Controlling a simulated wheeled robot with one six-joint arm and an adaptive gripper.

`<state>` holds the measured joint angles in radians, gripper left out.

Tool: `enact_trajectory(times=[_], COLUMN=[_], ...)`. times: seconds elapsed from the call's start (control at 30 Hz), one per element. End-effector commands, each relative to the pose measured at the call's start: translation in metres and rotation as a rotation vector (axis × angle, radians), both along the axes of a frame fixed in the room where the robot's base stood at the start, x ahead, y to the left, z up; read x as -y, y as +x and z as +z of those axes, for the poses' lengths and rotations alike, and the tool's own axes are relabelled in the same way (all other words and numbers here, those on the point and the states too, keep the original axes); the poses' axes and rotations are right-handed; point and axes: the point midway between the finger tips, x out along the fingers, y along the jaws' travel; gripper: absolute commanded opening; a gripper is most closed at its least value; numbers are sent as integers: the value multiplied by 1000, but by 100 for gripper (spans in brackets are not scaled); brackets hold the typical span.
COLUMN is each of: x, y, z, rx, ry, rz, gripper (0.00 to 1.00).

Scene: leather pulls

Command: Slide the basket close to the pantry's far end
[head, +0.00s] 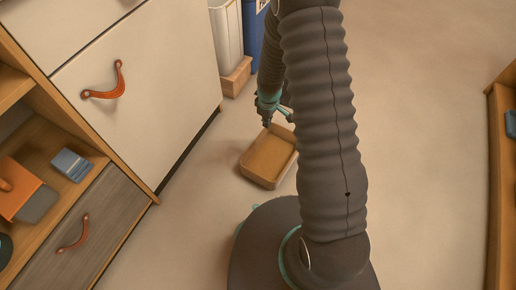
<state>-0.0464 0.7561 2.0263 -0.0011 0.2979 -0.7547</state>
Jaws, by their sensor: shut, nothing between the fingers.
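The basket (266,160) is a shallow, open tan tray with a light rim, sitting on the floor in the middle of the head view. It looks empty, and its right side is partly hidden by my arm. My gripper (267,123) is shut and empty at the basket's far edge. I cannot tell whether it touches the rim. The tall cream cabinet (150,75) with a leather pull (108,85) stands to the left; I cannot tell whether it is the pantry.
A shelf unit with an orange item (18,188), blue box (71,164) and grey drawer (85,225) is at left. Open floor (420,150) lies right, before a wooden shelf (502,180).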

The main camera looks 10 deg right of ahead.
Motion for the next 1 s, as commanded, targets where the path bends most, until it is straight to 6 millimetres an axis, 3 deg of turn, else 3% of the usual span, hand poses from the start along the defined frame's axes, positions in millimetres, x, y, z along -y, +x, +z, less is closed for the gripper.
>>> enact_trajectory(times=[0.03,0.2,0.57,1.0], x=[-1,-2,-2,-2], y=[-3,-10,-15,-16], z=[-25,-76,-116,-195], rx=[-20,-49,-64,-63], ry=[-2,-5,-6,-7], rz=[23,84,115,114], gripper=[0,0,0,0])
